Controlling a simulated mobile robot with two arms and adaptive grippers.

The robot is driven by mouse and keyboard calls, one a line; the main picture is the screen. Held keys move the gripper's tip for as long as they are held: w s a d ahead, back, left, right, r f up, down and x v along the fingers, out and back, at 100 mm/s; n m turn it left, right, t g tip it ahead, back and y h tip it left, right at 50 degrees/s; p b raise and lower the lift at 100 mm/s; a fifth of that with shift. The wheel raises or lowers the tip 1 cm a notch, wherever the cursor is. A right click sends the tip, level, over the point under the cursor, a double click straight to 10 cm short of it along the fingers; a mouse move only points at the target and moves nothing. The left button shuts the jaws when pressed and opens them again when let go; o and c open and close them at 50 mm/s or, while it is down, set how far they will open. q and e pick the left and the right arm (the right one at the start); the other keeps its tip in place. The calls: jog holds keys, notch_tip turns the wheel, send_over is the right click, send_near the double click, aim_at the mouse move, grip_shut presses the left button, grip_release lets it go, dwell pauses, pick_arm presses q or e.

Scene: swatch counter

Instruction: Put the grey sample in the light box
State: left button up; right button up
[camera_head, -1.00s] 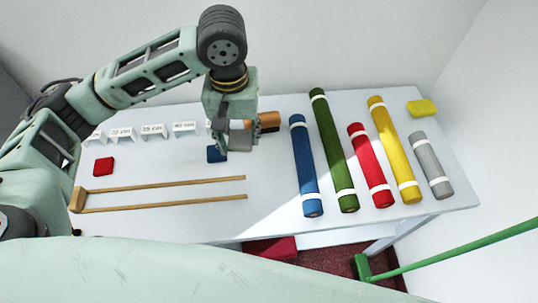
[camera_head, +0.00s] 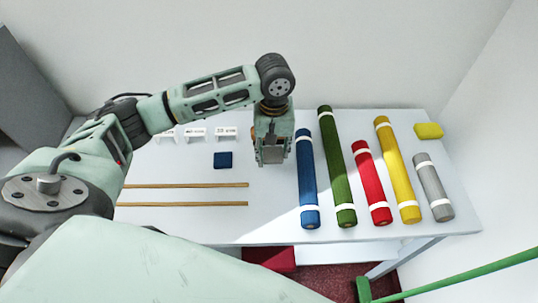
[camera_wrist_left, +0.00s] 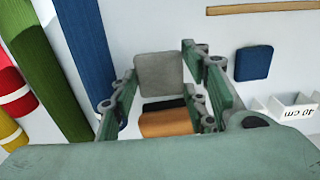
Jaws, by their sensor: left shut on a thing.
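My left gripper (camera_head: 272,160) is above the table between the blue sample and the blue roll. In the left wrist view its fingers (camera_wrist_left: 160,85) are shut on a flat grey square sample (camera_wrist_left: 159,73), with one finger at each side edge. A dark blue square sample (camera_head: 223,160) lies on the table left of the gripper and also shows in the left wrist view (camera_wrist_left: 254,62). I cannot make out a light box in either view. My right gripper is not in view.
An orange-brown and black thing (camera_wrist_left: 166,123) shows beyond the fingers. Blue (camera_head: 307,180), green (camera_head: 337,165), red (camera_head: 371,182), yellow (camera_head: 397,170) and grey (camera_head: 433,188) rolls lie right. Label stands (camera_head: 225,133), wooden strips (camera_head: 190,186) and a yellow block (camera_head: 428,131) are on the table (camera_head: 270,215).

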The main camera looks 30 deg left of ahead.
aim_at(270, 158)
pick_arm(q)
jog(key=shift+a+f, duration=0.45)
jog(key=shift+a, duration=0.1)
jog(key=shift+w+f+p, duration=0.1)
jog(key=shift+f+p, duration=0.3)
jog(key=shift+f, duration=1.55)
jog(key=shift+f, duration=0.1)
jog(key=o, duration=0.8)
